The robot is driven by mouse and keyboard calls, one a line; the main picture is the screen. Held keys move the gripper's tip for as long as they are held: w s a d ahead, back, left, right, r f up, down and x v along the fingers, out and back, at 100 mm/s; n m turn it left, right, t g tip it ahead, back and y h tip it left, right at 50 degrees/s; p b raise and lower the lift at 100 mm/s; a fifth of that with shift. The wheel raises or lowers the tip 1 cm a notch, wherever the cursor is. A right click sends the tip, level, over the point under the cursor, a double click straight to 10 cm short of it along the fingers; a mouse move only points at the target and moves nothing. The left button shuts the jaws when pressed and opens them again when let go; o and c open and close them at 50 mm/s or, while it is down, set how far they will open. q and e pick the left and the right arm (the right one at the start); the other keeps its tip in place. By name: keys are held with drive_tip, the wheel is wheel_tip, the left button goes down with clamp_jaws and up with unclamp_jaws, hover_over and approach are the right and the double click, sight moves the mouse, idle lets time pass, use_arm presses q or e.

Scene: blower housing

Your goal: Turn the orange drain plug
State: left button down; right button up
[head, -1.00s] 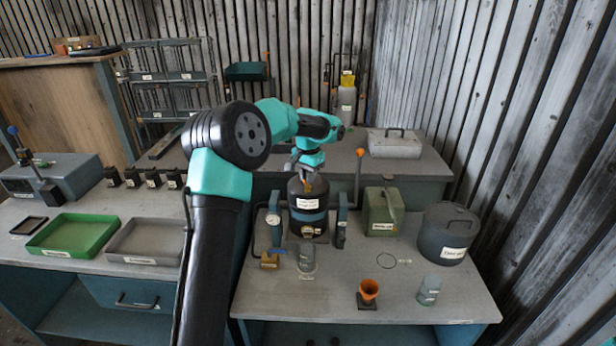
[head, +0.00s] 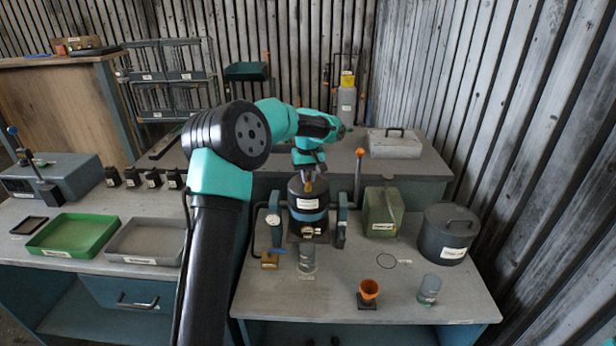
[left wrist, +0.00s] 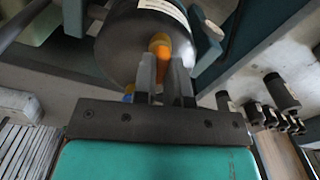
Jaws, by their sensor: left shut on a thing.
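The orange drain plug (left wrist: 160,43) sits at the end of a dark cylindrical housing (left wrist: 122,42) in the left wrist view. My left gripper (left wrist: 163,72) is shut on the plug, with one finger on each side of it. In the head view my left gripper (head: 308,172) reaches down from above onto the housing (head: 308,192), which is held between two blue uprights. Only a little of the plug (head: 308,187) shows there below the fingers.
A clear jar (head: 307,260) stands in front of the housing. An orange funnel cup (head: 369,290), another jar (head: 429,288), a green can (head: 383,212) and a dark lidded pot (head: 447,234) stand to the right. An orange-knobbed lever (head: 359,172) rises beside the right upright.

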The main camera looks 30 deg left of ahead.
use_arm(q)
drive_tip(key=n, duration=0.6)
drive_tip(key=shift+n, duration=0.3)
drive_tip(key=n, duration=0.5)
drive_tip(key=shift+n, duration=0.3)
drive_tip(key=c, duration=1.2)
unclamp_jaws()
drive_tip(key=shift+o, duration=0.2)
wheel_tip(320, 180, up, 17)
drive_tip(key=shift+r, duration=0.2)
